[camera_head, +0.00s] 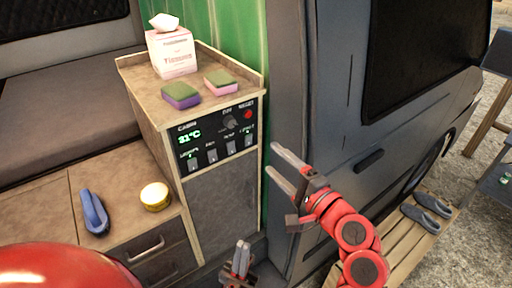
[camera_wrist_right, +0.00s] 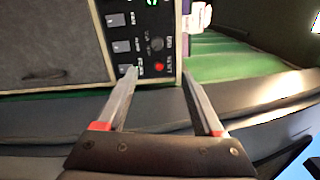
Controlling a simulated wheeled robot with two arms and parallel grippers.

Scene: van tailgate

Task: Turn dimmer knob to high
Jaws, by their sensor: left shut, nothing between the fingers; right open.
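The dimmer knob (camera_head: 229,121) is a small dark round knob in the upper part of the black control panel (camera_head: 203,127), beside a red button (camera_head: 249,114). The knob also shows in the right wrist view (camera_wrist_right: 157,44), rotated; its pointer setting is too small to tell. My right gripper (camera_head: 271,159) is open and empty, apart from the panel, to the right of and below the knob. In the right wrist view its fingers (camera_wrist_right: 160,74) point toward the panel's red-button end. My left gripper (camera_head: 240,247) is shut and empty, low in front of the cabinet.
Several switches (camera_head: 212,155) line the panel's lower part. A tissue box (camera_head: 172,54) and two sponges (camera_head: 181,95) (camera_head: 220,81) sit on the cabinet top. The van's side (camera_head: 318,90) stands close right of the panel.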

